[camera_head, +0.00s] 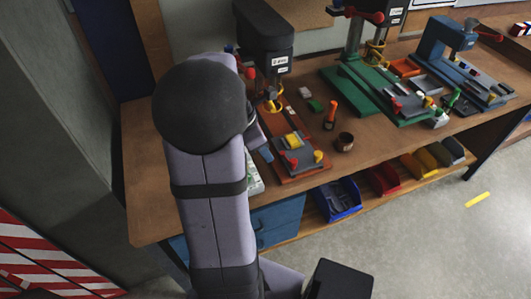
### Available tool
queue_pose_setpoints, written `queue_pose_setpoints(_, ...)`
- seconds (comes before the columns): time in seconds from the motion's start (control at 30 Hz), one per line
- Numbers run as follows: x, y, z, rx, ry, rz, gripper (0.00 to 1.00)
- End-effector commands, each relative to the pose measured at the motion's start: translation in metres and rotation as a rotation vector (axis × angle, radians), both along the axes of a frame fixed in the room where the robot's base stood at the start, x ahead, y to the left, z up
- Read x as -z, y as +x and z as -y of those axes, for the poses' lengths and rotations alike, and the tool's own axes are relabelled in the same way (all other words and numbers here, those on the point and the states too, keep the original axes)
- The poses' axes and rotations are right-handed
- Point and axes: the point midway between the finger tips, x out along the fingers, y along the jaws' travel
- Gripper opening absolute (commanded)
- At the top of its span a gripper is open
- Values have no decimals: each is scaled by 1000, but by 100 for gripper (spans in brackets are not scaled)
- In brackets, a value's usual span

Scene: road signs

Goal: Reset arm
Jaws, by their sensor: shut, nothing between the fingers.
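My arm (210,190) rises from the bottom of the view to a large dark rounded joint (200,108) at the left of the workbench. A further grey-purple part of my arm (256,130) shows just behind and to the right of this joint, close over the bench. I cannot make out my gripper's fingers; the upper arm and joint hide what lies behind them. No object is seen held by my arm.
A wooden workbench (160,205) carries an orange-based drill press (265,40), a green one (350,75) and a blue one (440,45). A dark cup (345,142) and an orange-handled tool (331,113) stand mid-bench. Coloured bins (338,198) sit below. The floor at right is mostly clear.

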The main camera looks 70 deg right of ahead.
Motion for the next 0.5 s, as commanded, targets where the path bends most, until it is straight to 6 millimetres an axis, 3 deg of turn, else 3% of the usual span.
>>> queue_pose_setpoints(0.33,-2,1,-1,16,-5,5,0)
queue_pose_setpoints(0.5,-2,1,0,147,-43,41,0)
